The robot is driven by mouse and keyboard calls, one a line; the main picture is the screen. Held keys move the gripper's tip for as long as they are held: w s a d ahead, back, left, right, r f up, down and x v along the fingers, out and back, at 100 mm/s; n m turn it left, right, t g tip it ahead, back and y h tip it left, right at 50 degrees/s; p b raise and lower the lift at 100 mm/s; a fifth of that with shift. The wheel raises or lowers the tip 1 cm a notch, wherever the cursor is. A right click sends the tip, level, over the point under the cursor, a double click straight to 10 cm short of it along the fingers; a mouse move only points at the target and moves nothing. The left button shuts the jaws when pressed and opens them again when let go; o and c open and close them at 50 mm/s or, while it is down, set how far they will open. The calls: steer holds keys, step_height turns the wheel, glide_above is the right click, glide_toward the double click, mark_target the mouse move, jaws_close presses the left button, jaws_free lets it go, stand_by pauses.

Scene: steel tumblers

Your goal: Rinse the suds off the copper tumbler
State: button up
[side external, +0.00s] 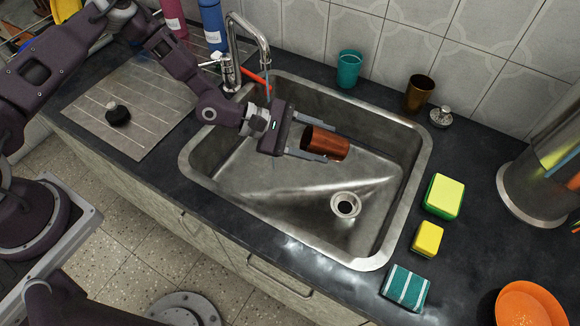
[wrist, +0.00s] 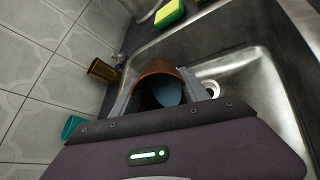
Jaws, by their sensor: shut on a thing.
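The copper tumbler (side external: 334,146) is tipped on its side above the sink basin, left of and higher than the drain. My gripper (side external: 326,143) is shut on it, one finger on each side. In the wrist view the copper tumbler's rim (wrist: 158,65) shows between the fingers, with a dark inside and a blue-grey patch in it. I cannot make out suds on its outside. The chrome tap (side external: 262,45) stands behind the basin at the left. A thin, faint streak like water hangs below its spout, over my wrist rather than the tumbler.
The steel sink (side external: 408,190) has a drain (side external: 345,205). Behind it stand a teal tumbler (side external: 348,70) and a brown tumbler (side external: 419,94). Sponges (side external: 443,196) lie on the right counter near an orange dish (side external: 530,305). Bottles (side external: 213,24) stand left of the tap.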

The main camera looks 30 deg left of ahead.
mark_target(322, 135)
steer(key=shift+a+r+t+h, duration=0.1)
steer(key=shift+r+t+h, duration=0.15)
steer(key=shift+h, duration=0.25)
steer(key=shift+s+a+r+t+h, duration=0.25)
steer(key=shift+s+a+t+h, duration=0.2)
steer(key=shift+a+h, duration=0.3)
stand_by(0.8)
steer(key=shift+s+a+r+t+h+b, duration=0.1)
steer(key=shift+a+r+t+h+b, duration=0.25)
steer(key=shift+h, duration=0.45)
steer(key=shift+s+a+r+t+h+b, duration=0.15)
steer(key=shift+t+h+b, duration=0.25)
steer(key=shift+h, duration=0.35)
stand_by(1.1)
steer(key=shift+r+t+h, duration=0.25)
steer(key=shift+r+h, duration=0.15)
steer(key=shift+r, duration=0.75)
steer(key=shift+a+r+b, duration=0.1)
steer(key=shift+r+b, duration=0.2)
steer(key=shift+b, duration=0.15)
steer(key=shift+s+a+r+t+h+b, duration=0.2)
steer(key=shift+r+t+h+b, duration=0.25)
steer(key=shift+r, duration=0.5)
steer(key=shift+s+a+r+t+h+b, duration=0.15)
steer(key=shift+r+h+b, duration=0.2)
steer(key=shift+r+h, duration=0.45)
steer(key=shift+a+r, duration=0.1)
steer(key=shift+r, duration=0.35)
